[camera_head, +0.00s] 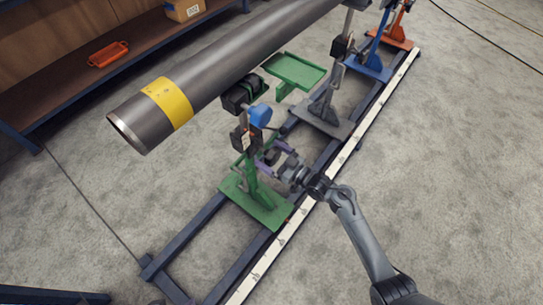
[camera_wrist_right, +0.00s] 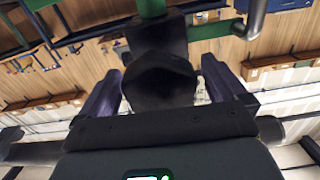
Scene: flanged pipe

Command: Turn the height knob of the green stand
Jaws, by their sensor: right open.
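The green stand (camera_head: 252,180) stands on the dark rail frame, under the near end of the grey pipe (camera_head: 230,65). A dark knob (camera_wrist_right: 160,82) fills the middle of the right wrist view, below a green bar (camera_wrist_right: 151,8); it looks like the height knob. My right gripper (camera_head: 265,154) is open at the stand's post, its purple fingers pointing at it. In the right wrist view, one finger shows on each side of the knob; I cannot tell whether they touch it. In the head view the knob is not clearly visible behind the gripper. My left gripper is not in view.
A blue part (camera_head: 260,115) and dark rollers sit at the stand's top, just above my gripper. A green tray (camera_head: 296,70) is behind. Blue (camera_head: 370,64) and orange (camera_head: 397,36) stands follow along the rail. The floor on the right is clear.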

